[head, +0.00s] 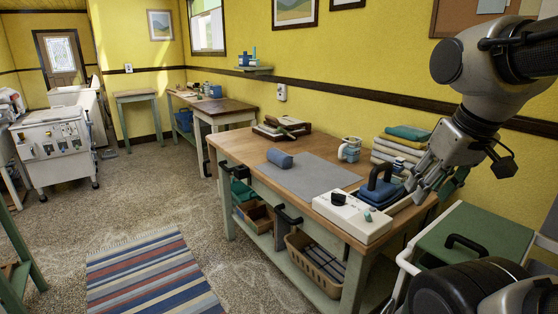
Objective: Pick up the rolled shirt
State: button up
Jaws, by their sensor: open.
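The rolled shirt looks to be the small blue roll (280,158) lying on the grey mat (311,183) on the wooden worktable (232,147). It lies near the mat's far left end, with nothing touching it from above. My gripper (425,182) is at the right, above the table's right end, near a folded stack and a dark blue handled thing. It is open and well apart from the blue roll. I cannot make out anything between its fingers.
A white control box (352,214) sits at the table's front right. Folded cloths (397,150) are stacked at the back, beside a mug (350,149). A dark press-like item (282,127) stands behind the roll. A green-topped cart (480,240) is at right.

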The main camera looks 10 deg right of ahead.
aim_at(284, 159)
jog(key=i+j+z, duration=0.1)
jog(key=i+j, duration=0.2)
jog(key=i+j+z, duration=0.1)
jog(key=i+j, duration=0.2)
jog(key=i+j+z, duration=0.1)
jog(key=i+j, duration=0.2)
jog(key=j, duration=0.2)
jog(key=i+j+z, duration=0.1)
jog(key=i+j, duration=0.2)
jog(key=i+j+z, duration=0.1)
jog(key=i+j, duration=0.15)
jog(key=j, duration=0.3)
jog(key=i+j+z, duration=0.15)
jog(key=j, duration=0.3)
jog(key=i, duration=0.1)
